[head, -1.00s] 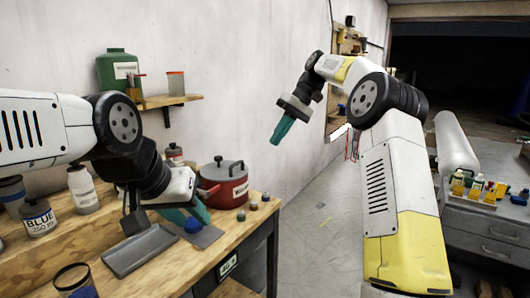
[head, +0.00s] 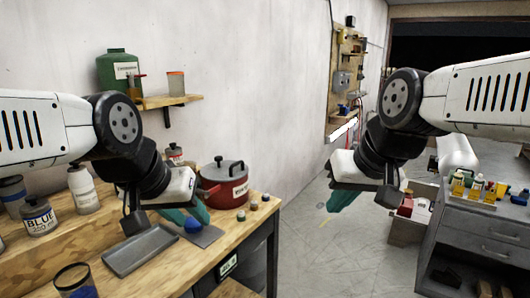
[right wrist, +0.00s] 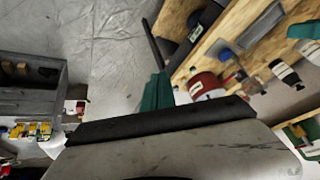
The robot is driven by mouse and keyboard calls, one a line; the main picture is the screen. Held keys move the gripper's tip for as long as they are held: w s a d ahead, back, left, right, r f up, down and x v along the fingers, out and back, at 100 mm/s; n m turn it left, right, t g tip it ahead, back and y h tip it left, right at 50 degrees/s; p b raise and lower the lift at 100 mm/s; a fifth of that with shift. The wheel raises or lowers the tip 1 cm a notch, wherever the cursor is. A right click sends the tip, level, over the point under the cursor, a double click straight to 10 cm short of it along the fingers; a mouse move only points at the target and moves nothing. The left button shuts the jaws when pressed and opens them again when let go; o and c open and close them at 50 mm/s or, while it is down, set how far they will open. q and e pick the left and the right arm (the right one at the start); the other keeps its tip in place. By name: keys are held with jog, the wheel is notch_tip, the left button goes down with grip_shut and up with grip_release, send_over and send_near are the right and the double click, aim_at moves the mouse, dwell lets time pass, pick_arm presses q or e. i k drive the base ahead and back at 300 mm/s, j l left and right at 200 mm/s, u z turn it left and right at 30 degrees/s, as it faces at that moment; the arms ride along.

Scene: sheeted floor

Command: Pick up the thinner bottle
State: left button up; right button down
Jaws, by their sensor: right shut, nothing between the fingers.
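I cannot read which one is the thinner. My left gripper (head: 187,220) points down over the bench, right of the grey tray; a blue thing shows at its fingers, and I cannot tell whether they grip it. My right gripper (head: 340,201) is shut and empty, over the floor right of the bench. Its teal fingers also show in the right wrist view (right wrist: 157,92).
A red pot (head: 224,187) and several small caps stand on the bench, with a grey tray (head: 141,251) in front. A green jug (head: 117,70) is on the wall shelf (head: 170,101). A grey drawer cabinet (head: 480,235) holds small bottles at right. Floor between is clear.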

aim_at(84, 197)
jog(key=u, duration=1.5)
jog(key=l+z, duration=0.65)
jog(key=u, duration=1)
jog(key=i+l+u, duration=0.1)
jog(key=u, duration=0.2)
jog(key=i+l+u, duration=0.1)
jog(key=u, duration=0.25)
jog(key=i, duration=0.05)
